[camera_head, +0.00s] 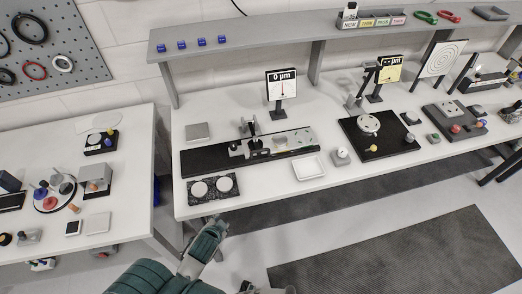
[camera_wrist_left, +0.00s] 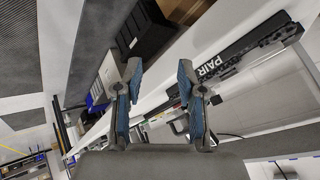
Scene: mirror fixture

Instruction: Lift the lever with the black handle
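In the head view a long dark fixture (camera_head: 205,161) lies on the middle bench. A small upright lever with a black handle (camera_head: 252,128) appears to stand on it, below a gauge sign reading 0 µm (camera_head: 282,84). My left gripper (camera_wrist_left: 158,70) shows in the left wrist view with its two blue-padded fingers apart and nothing between them. It is away from the fixture, and the lever cannot be made out in that view. My right gripper is not in view.
A white tray (camera_head: 308,167) and a dark plate with two white discs (camera_head: 214,188) lie near the fixture. To the right stands a black plate with a round knob (camera_head: 369,124). A grey shelf (camera_head: 240,33) runs behind. A left table (camera_head: 130,170) carries other fixtures.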

